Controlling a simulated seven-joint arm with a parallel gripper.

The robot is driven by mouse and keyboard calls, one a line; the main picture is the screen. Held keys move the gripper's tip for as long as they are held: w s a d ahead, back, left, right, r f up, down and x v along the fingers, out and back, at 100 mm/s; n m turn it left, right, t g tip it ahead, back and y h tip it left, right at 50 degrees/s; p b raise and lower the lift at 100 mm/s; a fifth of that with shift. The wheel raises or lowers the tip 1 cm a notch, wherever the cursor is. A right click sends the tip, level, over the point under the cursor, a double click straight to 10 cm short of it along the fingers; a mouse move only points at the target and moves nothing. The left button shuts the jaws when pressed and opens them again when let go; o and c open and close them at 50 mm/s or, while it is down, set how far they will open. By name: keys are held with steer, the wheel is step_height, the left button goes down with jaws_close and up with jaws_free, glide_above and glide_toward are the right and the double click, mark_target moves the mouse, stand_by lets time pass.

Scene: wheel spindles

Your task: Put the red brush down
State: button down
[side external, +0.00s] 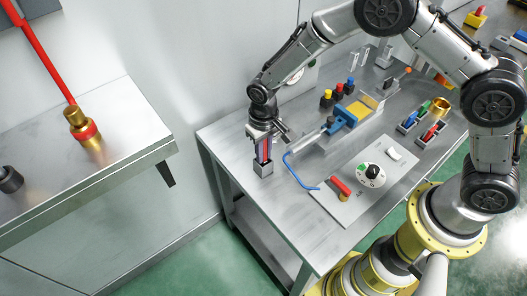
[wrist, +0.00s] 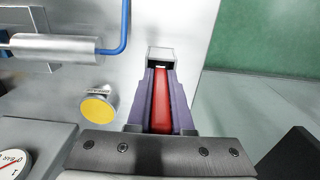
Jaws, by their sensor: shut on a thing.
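The red brush (wrist: 161,100) is held upright between the purple-grey fingers of my gripper (wrist: 161,76) in the wrist view. In the side external view my gripper (side external: 264,152) points down at the left end of the metal table, with a strip of the red brush (side external: 265,148) showing between the fingers. A small square grey metal holder (side external: 263,169) is directly below the fingertips, and it also shows in the wrist view (wrist: 160,54) at the brush's far end. The brush's lower end is hidden, so I cannot tell how deep it is in the holder.
A blue hose (side external: 298,174) runs close to the right of the holder. A control panel (side external: 350,205) with a black dial (side external: 371,171) and a red-handled lever (side external: 340,186) lies nearer the front. Small trays with coloured items (side external: 430,130) stand right. The table's left edge is close.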

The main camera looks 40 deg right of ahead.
steer(key=c, duration=0.8)
jaws_free()
steer(key=shift+f, duration=0.1)
step_height(320, 180, up, 12)
steer(key=shift+r, duration=0.25)
steer(key=s+d+r+t, duration=0.2)
steer(key=s+d+r, duration=0.3)
steer(key=r, duration=0.5)
steer(key=s+d+r+t, duration=0.1)
steer(key=s+d+r, duration=0.1)
steer(key=s+d, duration=0.2)
steer(key=s+d+r+t, duration=0.1)
steer(key=s+d, duration=0.3)
steer(key=s, duration=0.5)
steer(key=s+d+r+t, duration=0.1)
steer(key=s+d+r, duration=0.2)
steer(key=s, duration=0.4)
steer(key=shift+s+d+t, duration=0.25)
steer(key=shift+d+t, duration=0.05)
steer(key=shift+d, duration=0.2)
